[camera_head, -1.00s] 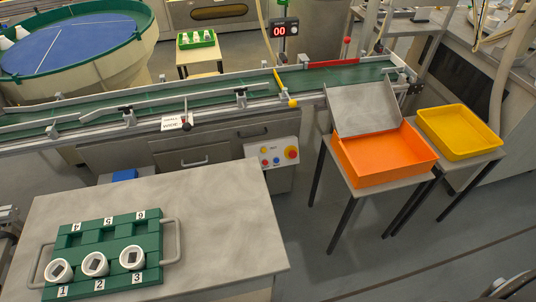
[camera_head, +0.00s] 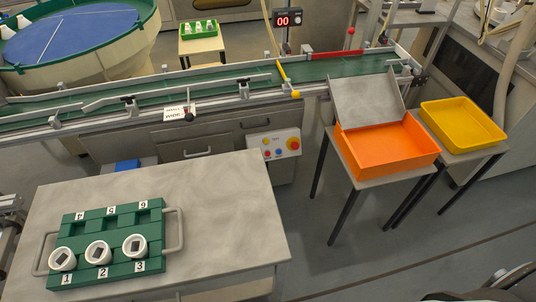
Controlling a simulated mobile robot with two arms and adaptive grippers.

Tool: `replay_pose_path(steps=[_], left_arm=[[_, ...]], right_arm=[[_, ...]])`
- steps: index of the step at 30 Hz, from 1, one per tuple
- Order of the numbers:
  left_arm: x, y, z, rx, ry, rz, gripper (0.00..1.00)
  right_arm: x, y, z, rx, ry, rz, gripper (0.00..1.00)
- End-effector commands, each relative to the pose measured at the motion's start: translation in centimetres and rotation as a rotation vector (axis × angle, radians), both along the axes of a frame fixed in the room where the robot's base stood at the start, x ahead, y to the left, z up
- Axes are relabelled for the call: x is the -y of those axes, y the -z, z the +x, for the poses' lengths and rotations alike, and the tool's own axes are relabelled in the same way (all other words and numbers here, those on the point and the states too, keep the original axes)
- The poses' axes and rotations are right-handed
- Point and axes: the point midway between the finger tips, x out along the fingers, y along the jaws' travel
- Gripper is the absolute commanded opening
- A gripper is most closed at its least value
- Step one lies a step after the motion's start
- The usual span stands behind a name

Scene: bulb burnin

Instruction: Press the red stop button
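The control panel (camera_head: 263,143) is a pale box on the front of the conveyor, just beyond the grey table's far right corner. At its right end is a large round red button on a yellow surround (camera_head: 293,144). Nothing covers the panel. Neither of my grippers can be made out in this view.
The grey table (camera_head: 225,215) in front holds a green numbered rack (camera_head: 120,267) with three white cups. An orange bin (camera_head: 390,160) and a yellow tray (camera_head: 462,108) stand on stands at right. Floor is clear between table and stands. The counter (camera_head: 283,18) reads 00.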

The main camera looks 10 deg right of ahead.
Motion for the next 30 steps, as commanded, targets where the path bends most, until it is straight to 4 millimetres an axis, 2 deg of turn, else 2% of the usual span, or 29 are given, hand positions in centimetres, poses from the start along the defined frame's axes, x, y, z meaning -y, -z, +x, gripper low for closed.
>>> replay_pose_path(steps=[1, 10, 30], left_arm=[[0.01, 0.00, -0.01, 0.000, 0.000, 0.000, 0.40], [-0.01, 0.00, -0.03, -0.001, 0.000, 0.000, 0.40], [-0.01, 0.01, -0.06, -0.001, 0.000, 0.000, 0.40]], right_arm=[[-0.01, 0.00, 0.00, 0.000, 0.000, 0.000, 0.25], [-0.01, 0.00, -0.01, 0.000, 0.000, 0.000, 0.00], [0.00, 0.00, -0.02, -0.001, 0.000, 0.000, 0.00]])
